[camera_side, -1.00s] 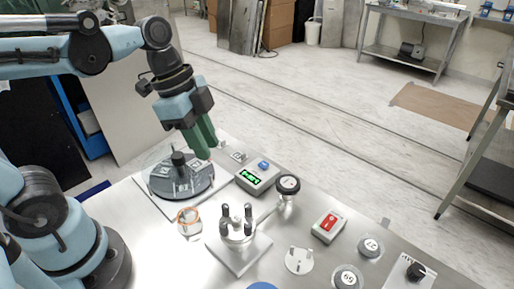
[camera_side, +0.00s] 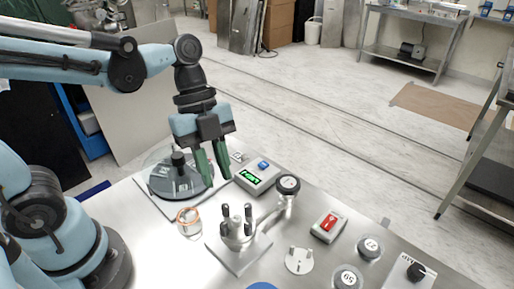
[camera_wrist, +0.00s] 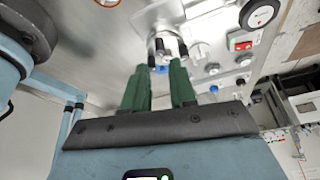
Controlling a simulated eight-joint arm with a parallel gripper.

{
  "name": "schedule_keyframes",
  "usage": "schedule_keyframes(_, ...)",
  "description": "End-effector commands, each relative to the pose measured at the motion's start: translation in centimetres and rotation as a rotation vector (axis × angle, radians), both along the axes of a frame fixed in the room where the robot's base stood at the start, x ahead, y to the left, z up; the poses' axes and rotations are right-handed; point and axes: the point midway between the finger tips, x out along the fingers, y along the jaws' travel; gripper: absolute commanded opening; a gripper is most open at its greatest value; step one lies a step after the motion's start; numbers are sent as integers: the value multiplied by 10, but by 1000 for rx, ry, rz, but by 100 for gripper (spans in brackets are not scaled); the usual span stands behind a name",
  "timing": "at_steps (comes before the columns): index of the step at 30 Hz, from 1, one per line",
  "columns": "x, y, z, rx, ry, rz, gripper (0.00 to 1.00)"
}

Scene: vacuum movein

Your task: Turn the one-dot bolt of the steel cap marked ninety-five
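A small steel fixture with several dark upright bolts (camera_side: 237,223) stands on a square steel plate (camera_side: 240,255) at the table's middle; it also shows ahead of the fingers in the wrist view (camera_wrist: 166,46). I cannot read a number or dots on it. Two loose round steel caps lie at the front right: one (camera_side: 370,247) seems marked 72, the other (camera_side: 347,279) has a marking that I cannot read surely. My gripper (camera_side: 217,181) has green fingers pointing down, apart and empty. It hangs above the table, behind and left of the fixture. It also shows in the wrist view (camera_wrist: 160,68).
A glass-covered dark round base (camera_side: 165,190) is left of the fixture. A box with a green display (camera_side: 257,179), a round gauge (camera_side: 288,184) and a red-switch box (camera_side: 328,226) stand behind and right. A holed disc (camera_side: 299,261) lies right.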

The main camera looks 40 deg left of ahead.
Motion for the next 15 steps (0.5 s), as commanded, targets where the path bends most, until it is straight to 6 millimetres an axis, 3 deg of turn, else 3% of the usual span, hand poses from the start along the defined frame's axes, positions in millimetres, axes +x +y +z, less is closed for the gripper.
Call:
schedule_keyframes(6,-3,-11,-28,0,-1,-2,26)
schedule_keyframes(15,-5,-21,-52,0,-1,0,26)
